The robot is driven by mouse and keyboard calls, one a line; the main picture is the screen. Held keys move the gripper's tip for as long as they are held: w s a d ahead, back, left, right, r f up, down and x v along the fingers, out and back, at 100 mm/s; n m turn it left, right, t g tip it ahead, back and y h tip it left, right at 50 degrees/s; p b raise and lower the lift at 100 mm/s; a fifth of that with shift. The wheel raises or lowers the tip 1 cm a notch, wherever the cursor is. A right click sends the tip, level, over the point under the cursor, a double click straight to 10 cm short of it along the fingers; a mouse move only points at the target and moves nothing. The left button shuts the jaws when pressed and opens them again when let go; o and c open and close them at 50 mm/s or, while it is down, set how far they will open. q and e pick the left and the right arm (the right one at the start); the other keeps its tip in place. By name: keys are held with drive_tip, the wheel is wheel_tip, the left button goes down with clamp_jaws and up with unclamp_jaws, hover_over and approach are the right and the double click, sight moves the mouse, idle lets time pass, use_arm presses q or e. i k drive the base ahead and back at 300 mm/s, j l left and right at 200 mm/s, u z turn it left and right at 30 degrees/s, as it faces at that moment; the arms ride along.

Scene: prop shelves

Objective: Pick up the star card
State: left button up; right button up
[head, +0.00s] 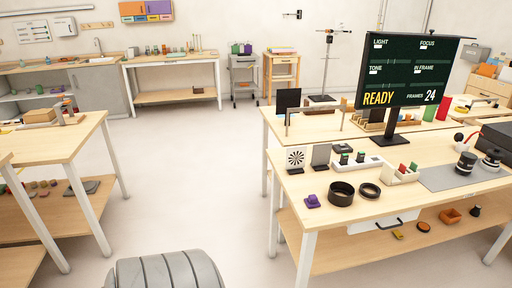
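A white card with a black star-like radial pattern, the star card (296,158), stands upright near the left end of the table (335,221) on the right. A plain grey card (321,155) stands upright just to its right. Neither of my grippers shows in the head view, and nothing is seen touching the star card.
A purple object (312,201) and two black rings, the larger one (341,193) to the left, lie in front of the cards. A monitor (407,73) stands behind. Another table (62,141) is at the left. Open floor (190,190) lies between the tables.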

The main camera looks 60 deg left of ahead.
sight(295, 156)
drive_tip(key=u, duration=1.7)
